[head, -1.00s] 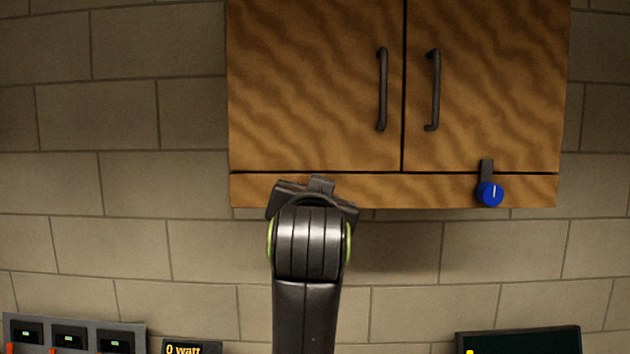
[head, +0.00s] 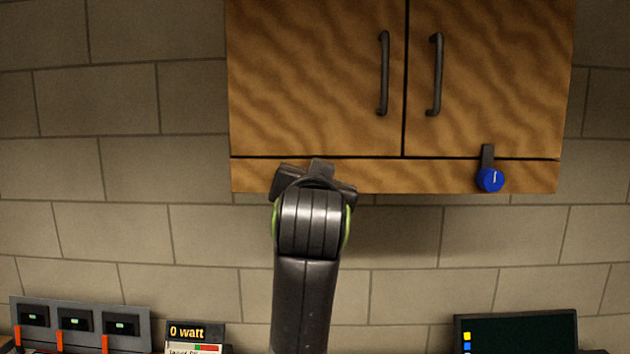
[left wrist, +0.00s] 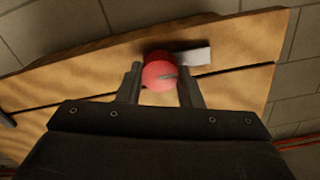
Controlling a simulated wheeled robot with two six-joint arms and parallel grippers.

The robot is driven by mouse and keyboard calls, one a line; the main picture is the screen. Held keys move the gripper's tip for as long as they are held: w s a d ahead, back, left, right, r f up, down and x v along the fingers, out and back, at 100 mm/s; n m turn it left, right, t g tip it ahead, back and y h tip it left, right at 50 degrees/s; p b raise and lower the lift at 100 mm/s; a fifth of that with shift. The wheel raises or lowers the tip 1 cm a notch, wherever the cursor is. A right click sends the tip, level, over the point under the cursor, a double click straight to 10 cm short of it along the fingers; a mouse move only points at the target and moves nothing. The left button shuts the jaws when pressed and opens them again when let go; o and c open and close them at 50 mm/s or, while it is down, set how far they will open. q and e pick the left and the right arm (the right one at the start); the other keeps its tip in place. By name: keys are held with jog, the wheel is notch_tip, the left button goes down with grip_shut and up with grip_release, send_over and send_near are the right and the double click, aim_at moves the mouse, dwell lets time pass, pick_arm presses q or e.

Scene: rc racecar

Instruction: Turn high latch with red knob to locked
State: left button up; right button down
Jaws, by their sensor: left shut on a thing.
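The red knob (left wrist: 158,72) shows in the left wrist view, between the two fingers of my left gripper (left wrist: 160,80), which is shut on it. A pale latch bar (left wrist: 194,57) extends from the knob to the right in that view, roughly along the wooden strip and not across the door seam. In the head view my left gripper (head: 315,178) is at the cabinet's lower strip (head: 400,178), left of centre. It hides the red knob and its latch there. My right gripper is not in view.
A blue knob (head: 490,180) with a dark upright latch bar is on the strip's right part. The wooden cabinet doors (head: 315,80) are closed. Below are a switch panel (head: 78,325), a "0 watt" display (head: 190,333) and a dark screen (head: 520,332). The brick wall between is clear.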

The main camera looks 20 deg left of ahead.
pick_arm(q)
jog(key=shift+m, duration=0.3)
jog(key=shift+d+f+m+b, duration=0.1)
jog(key=shift+m+b, duration=0.4)
jog(key=shift+m, duration=3.8)
jog(key=shift+f+m+b, duration=0.1)
jog(key=shift+m+b, duration=0.4)
jog(key=shift+m, duration=3.8)
jog(key=o, duration=1)
jog(key=shift+c, duration=0.2)
